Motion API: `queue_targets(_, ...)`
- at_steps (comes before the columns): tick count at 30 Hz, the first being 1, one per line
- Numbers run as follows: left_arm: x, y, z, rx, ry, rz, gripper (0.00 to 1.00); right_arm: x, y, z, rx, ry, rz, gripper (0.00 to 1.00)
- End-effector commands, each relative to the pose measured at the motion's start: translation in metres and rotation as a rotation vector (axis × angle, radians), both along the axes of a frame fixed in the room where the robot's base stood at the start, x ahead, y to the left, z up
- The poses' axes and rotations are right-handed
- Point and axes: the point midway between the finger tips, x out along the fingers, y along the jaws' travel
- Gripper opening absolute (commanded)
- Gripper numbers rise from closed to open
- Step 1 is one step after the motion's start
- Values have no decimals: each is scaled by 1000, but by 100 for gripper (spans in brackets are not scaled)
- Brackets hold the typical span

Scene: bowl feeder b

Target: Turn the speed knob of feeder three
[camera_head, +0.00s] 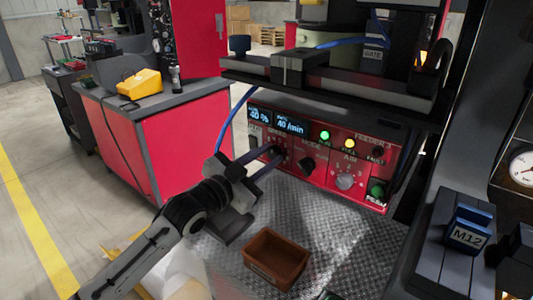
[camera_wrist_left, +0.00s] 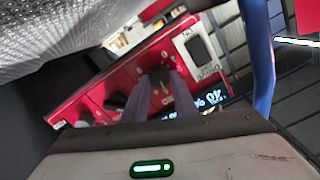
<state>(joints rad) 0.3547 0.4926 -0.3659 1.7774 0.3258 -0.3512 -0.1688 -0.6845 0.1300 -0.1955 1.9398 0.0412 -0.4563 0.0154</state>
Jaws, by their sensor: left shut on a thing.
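The red control panel of feeder three (camera_head: 318,175) carries a "FEEDER 3" label at its upper right. My left gripper (camera_head: 277,153) reaches in from the left and is shut on the dark speed knob (camera_head: 280,158), under the "SPEED" label. In the left wrist view the knob (camera_wrist_left: 159,76) sits between the two fingertips; the fingers hide part of it. The display (camera_head: 275,122) appears to read 40 % and 40 /min. My right gripper is not in view.
A black mode knob (camera_head: 307,165) and a grey air knob (camera_head: 345,181) sit right of the speed knob. A brown tray (camera_head: 276,258) stands on the metal plate below. A blue hose (camera_head: 233,113) hangs just left of the panel. A black shelf (camera_head: 330,99) overhangs it.

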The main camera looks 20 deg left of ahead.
Motion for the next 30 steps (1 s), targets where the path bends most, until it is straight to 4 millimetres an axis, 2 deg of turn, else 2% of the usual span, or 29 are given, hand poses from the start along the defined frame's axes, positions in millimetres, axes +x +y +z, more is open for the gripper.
queue_targets(7,0,0,0,73,-25,0,3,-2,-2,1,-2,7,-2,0)
queue_targets(21,0,0,0,85,-31,0,3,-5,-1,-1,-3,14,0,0)
queue_targets(22,0,0,0,85,-31,0,30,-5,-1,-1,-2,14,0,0)
queue_targets(24,0,0,0,84,-30,0,42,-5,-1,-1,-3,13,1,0)
queue_targets(30,0,0,0,84,-30,0,44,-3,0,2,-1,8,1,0)
